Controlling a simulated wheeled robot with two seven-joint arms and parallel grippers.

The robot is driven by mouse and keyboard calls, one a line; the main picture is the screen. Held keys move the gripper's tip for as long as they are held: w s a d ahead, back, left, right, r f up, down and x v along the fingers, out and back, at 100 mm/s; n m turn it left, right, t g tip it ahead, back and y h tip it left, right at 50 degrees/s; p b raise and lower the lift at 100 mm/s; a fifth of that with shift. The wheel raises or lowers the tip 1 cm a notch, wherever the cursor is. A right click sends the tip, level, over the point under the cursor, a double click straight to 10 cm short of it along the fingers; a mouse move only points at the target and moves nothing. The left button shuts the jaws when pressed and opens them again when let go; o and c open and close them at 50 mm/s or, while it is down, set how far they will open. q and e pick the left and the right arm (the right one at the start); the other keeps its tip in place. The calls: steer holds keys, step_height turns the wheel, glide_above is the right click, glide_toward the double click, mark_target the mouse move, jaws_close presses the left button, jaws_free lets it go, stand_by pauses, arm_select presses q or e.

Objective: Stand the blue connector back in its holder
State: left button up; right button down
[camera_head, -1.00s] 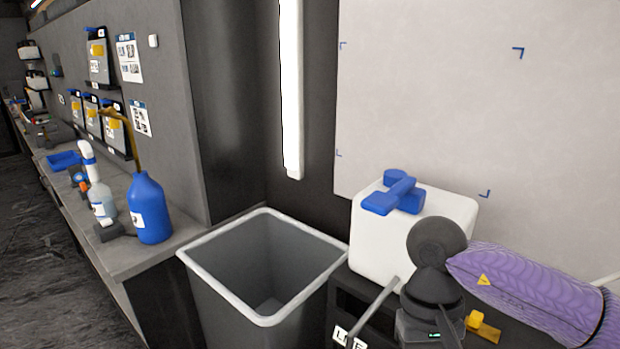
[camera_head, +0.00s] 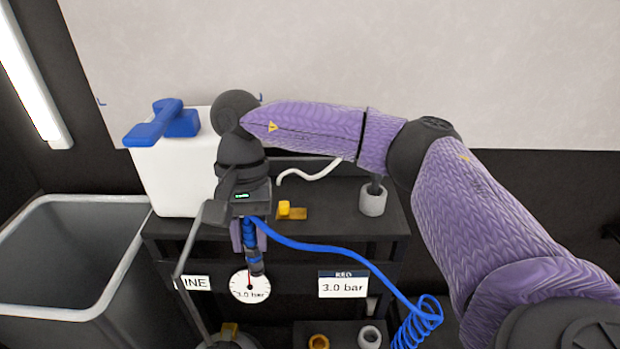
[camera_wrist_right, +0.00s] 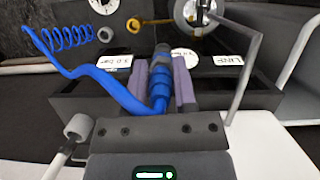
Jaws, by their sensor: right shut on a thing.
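My right gripper (camera_head: 249,240) points down in front of the dark shelf unit, with its purple fingers shut on the blue connector (camera_head: 255,262). The connector hangs nearly upright, dark tip downward, just above the round 3.0 bar gauge in the picture. In the right wrist view the connector (camera_wrist_right: 160,78) sits between both fingers (camera_wrist_right: 162,66). A blue hose (camera_head: 330,255) runs from it to a coil at lower right. Which part is its holder is unclear; a pale grey cup (camera_head: 372,201) stands on the shelf top, and a grey ring (camera_head: 370,337) shows lower down. My left gripper is out of view.
A white canister with a blue handle (camera_head: 172,120) stands left of my right gripper. A grey bin (camera_head: 60,312) is at far left. A yellow-knobbed brass part (camera_head: 291,212) sits on the shelf top. A thin grey bar (camera_head: 190,245) rises close beside the gripper.

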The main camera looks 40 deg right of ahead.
steer(key=w+d+r+m+t+h+b, duration=0.1)
steer(key=w+d+r+m+t+b, duration=0.15)
steer(key=d+m, duration=0.9)
steer(key=w+d+r+m+t+h+b, duration=0.15)
steer(key=w+d+r+m+t, duration=0.35)
steer(key=m, duration=1.1)
steer(key=shift+g+y, duration=0.35)
steer(key=shift+g, duration=0.3)
steer(key=f+b, duration=0.1)
steer(key=f, duration=0.2)
steer(key=s+f+b, duration=0.1)
steer(key=f, duration=0.3)
steer(key=d+f+b, duration=0.1)
steer(key=f, duration=0.2)
steer(key=shift+s+d+f, duration=0.1)
steer(key=shift+s+f, duration=0.2)
steer(key=shift+f, duration=0.35)
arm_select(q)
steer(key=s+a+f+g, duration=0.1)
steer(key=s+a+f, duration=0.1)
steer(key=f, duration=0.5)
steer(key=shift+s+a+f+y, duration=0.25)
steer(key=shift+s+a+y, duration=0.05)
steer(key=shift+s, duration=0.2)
arm_select(e)
steer(key=shift+r, duration=0.1)
